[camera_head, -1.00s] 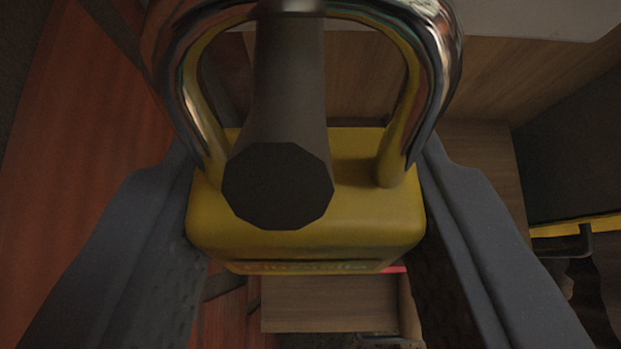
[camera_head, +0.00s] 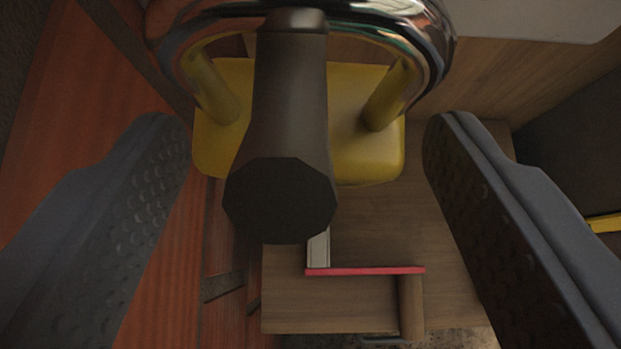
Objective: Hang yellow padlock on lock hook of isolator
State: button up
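The yellow padlock (camera_head: 361,150) is at the upper middle of the view, with its shiny metal shackle (camera_head: 433,50) towards the top edge. A dark hook with a faceted end (camera_head: 281,200) passes through the shackle and points towards me, covering the middle of the padlock. The padlock hangs tilted on this hook. My gripper (camera_head: 308,145) is open, with one dark textured finger on each side of the padlock. The rest of the isolator is hidden or out of view.
Below is a wooden surface (camera_head: 440,260) with a thin red-edged strip (camera_head: 365,270) and a pale piece on it. A reddish wooden area (camera_head: 60,180) lies at left. A yellow bar (camera_head: 605,223) shows at the right edge. A pale panel (camera_head: 540,15) is at top right.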

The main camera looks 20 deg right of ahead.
jog(key=shift+s+a+r, duration=0.2)
jog(key=shift+s+r, duration=0.1)
jog(key=shift+s, duration=0.05)
jog(key=b+v, duration=0.2)
jog(key=v, duration=1.1)
jog(key=s+d+r+n+t+y+b, duration=0.1)
jog(key=s+d+r+t, duration=0.1)
jog(key=s+r, duration=0.5)
jog(key=s+d+r+n+t+y+b, duration=0.1)
jog(key=s+r, duration=0.6)
jog(key=r, duration=0.8)
jog(key=shift+s+d+r+n+t+y+b, duration=0.35)
jog(key=shift+d+n+t+y, duration=0.4)
jog(key=shift+t, duration=0.25)
